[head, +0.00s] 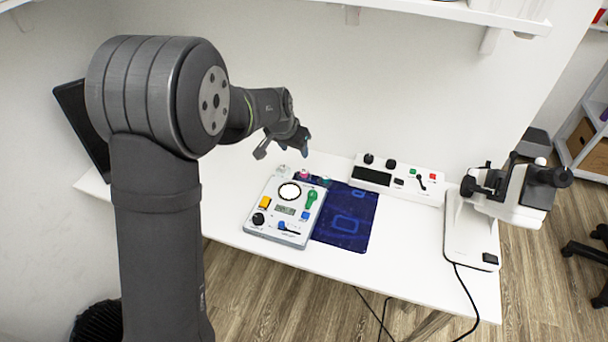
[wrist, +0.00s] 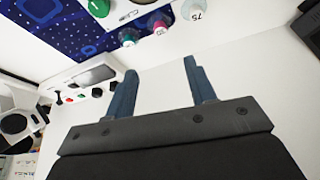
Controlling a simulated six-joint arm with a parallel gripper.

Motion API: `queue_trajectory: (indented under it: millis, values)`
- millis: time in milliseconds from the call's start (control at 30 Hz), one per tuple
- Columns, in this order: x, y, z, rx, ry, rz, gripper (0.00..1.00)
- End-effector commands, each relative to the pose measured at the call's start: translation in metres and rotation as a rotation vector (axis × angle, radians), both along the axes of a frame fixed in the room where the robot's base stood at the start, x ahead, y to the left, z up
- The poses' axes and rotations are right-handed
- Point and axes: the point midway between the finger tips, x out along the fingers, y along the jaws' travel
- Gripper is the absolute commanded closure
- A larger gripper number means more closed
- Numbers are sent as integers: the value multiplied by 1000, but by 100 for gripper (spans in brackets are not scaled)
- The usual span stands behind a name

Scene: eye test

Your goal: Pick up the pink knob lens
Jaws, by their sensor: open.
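The pink knob lens (head: 304,174) stands at the back edge of the control panel, between a clear lens (head: 283,169) and a teal lens (head: 326,181). In the wrist view the pink knob lens (wrist: 160,21) is near the top, with the teal lens (wrist: 129,37) to its left and the clear lens marked 75 (wrist: 193,10) to its right. My gripper (head: 304,151) is above the table, behind the lenses in the head view. In the wrist view my gripper (wrist: 160,68) is open, with nothing between its fingers, and apart from the pink lens.
A white console (head: 400,178) is behind the mat. A white microscope (head: 472,230) stands at the right. The white table (head: 400,275) is bare in front.

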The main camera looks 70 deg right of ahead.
Motion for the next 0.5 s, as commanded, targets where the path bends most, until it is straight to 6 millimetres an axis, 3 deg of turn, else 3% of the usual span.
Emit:
queue_trajectory:
  millis: [200, 500]
  values:
    - [-3, -16, -42, 3, 1, 1, 50]
    - [-5, -35, -87, 1, 0, 0, 50]
